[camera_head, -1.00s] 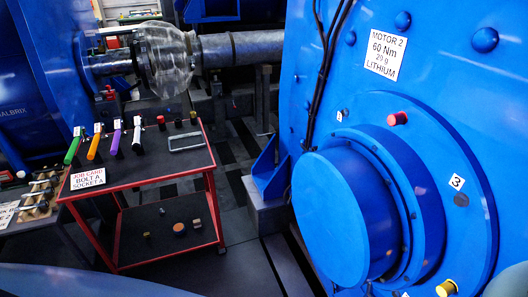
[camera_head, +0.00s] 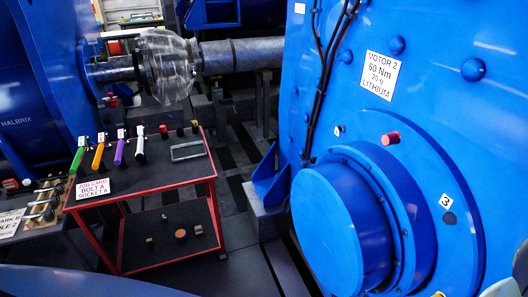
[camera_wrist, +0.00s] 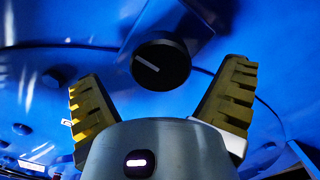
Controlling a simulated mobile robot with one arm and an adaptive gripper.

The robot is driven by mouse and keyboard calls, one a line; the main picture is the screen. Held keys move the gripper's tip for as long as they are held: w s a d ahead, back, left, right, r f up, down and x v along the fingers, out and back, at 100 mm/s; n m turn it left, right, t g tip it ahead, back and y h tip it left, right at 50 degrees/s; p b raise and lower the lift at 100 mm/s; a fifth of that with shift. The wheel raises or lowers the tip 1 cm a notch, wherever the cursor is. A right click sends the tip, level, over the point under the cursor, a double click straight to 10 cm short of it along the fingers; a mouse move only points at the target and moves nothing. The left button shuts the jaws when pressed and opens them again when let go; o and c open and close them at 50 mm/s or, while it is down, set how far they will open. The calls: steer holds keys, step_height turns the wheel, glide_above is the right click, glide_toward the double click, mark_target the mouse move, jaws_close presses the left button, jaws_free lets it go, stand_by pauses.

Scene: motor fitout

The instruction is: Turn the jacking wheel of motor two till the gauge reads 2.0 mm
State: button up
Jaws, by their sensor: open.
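The blue motor two (camera_head: 425,105) fills the right of the head view, with a white label reading MOTOR 2, 60 Nm, 20 g, LITHIUM (camera_head: 380,76). In the wrist view, a round black knob with a white line (camera_wrist: 162,64) stands against blue metal. I cannot tell whether it is the jacking wheel. My gripper (camera_wrist: 165,95) is open and empty, its yellow ridged fingers spread left and right of the knob in the picture. I cannot tell whether either finger touches it. No gauge reading is visible. My gripper cannot be made out in the head view.
A red-framed trolley (camera_head: 165,185) with colored-handled tools stands left of the motor. A red plug (camera_head: 390,138) and black cables (camera_head: 325,75) are on the motor face. A shaft under a clear cover (camera_head: 165,65) lies behind. Dark floor (camera_head: 245,270) shows between trolley and motor.

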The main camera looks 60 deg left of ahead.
steer(key=w+d+p, duration=0.1)
steer(key=p, duration=0.2)
steer(key=shift+w+r, duration=0.1)
steer(key=shift+r, duration=0.05)
steer(key=shift+w+a+p, duration=0.2)
steer(key=shift+w+p, duration=0.15)
steer(key=shift+w, duration=0.15)
steer(key=shift+c, duration=0.3)
steer(key=c, duration=1.2)
